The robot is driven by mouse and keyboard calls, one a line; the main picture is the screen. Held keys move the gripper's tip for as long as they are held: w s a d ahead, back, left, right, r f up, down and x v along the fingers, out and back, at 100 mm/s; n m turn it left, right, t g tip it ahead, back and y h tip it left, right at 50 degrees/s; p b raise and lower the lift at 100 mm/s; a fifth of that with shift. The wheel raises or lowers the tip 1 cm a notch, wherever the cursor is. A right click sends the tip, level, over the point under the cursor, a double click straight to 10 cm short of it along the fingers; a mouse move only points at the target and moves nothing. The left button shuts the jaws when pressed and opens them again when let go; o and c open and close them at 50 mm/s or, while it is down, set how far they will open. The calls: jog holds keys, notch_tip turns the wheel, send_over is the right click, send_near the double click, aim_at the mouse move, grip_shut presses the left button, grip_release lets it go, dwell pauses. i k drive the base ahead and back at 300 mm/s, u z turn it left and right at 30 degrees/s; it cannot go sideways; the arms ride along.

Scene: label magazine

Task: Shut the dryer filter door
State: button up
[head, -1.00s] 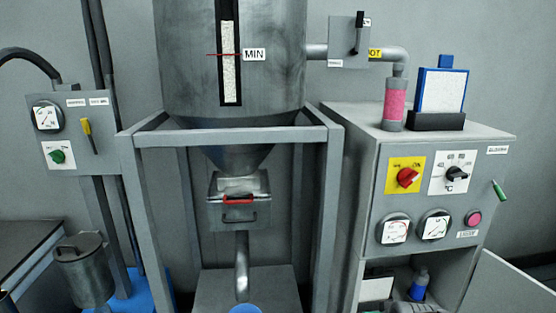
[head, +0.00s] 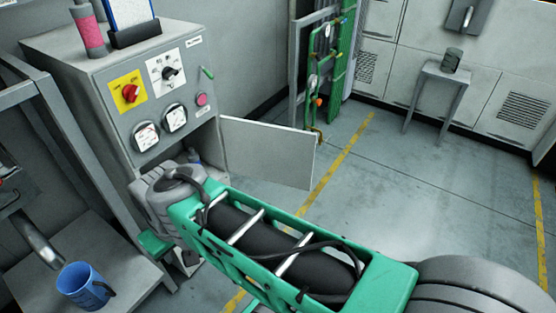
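The dryer is the grey cabinet (head: 100,75) at upper left, with a red knob on a yellow plate, a black dial and two gauges. Its pale lower door (head: 268,152), the only open door seen on it, stands wide open to the right of the compartment, hinged at the cabinet's right edge. My green and black arm reaches from lower right toward the cabinet front, its grey joint covering much of the compartment opening. The arm passes in front of and below the door with no clear contact. My gripper cannot be made out; its fingers are not visible.
A blue mug (head: 84,286) stands on the hopper stand at lower left. Yellow lines mark the open floor right of the door. A green rack (head: 325,65) stands behind it, and a small table (head: 440,85) with a dark can is at the far right.

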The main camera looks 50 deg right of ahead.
aim_at(283, 155)
jog(key=k, duration=0.15)
jog(key=z, duration=2.4)
jog(key=i, duration=3.4)
jog(key=u, duration=2.65)
jog(key=k, duration=0.1)
jog(key=z, duration=0.05)
